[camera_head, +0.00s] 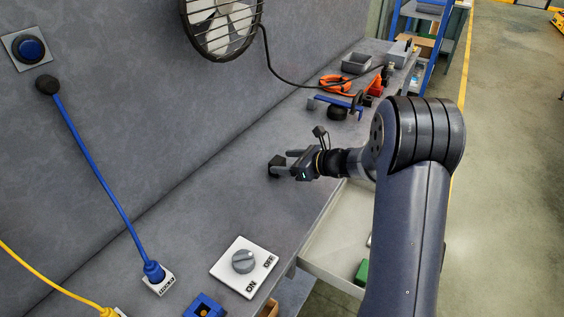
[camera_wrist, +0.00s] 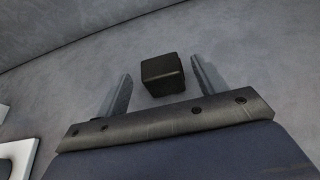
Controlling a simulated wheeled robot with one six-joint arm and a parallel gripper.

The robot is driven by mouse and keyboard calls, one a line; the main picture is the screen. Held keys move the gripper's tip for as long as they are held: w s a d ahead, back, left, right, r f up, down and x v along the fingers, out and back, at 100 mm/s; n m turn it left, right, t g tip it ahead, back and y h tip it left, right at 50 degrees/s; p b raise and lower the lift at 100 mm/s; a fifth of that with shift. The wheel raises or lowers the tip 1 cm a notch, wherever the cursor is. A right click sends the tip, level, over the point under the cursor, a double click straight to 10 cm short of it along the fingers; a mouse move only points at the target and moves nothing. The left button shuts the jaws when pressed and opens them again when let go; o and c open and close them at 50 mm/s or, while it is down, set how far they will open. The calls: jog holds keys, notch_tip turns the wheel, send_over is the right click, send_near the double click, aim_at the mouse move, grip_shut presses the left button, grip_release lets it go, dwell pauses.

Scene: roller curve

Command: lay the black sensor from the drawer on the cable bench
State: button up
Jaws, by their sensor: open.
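The black sensor (camera_wrist: 163,75) is a small dark block resting on the grey bench top. In the wrist view it sits between and just beyond the tips of my gripper (camera_wrist: 163,75), with clear gaps to both fingers. In the head view the sensor (camera_head: 276,165) lies on the cable bench (camera_head: 200,215), and my open gripper (camera_head: 285,163) is right beside it, low over the surface. The drawer (camera_head: 340,232) stands pulled out below the bench's front edge, partly hidden by my arm.
A white ON/OFF switch plate (camera_head: 230,268) and a blue cable plug (camera_head: 154,270) are at the near end. Orange and blue tools (camera_head: 336,84), a grey bin (camera_head: 357,62) and a fan (camera_head: 222,22) are farther back. A green block (camera_head: 362,271) lies in the drawer.

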jog(key=v, duration=1)
jog(key=shift+d+b, duration=0.1)
jog(key=shift+b, duration=0.25)
jog(key=shift+c, duration=0.4)
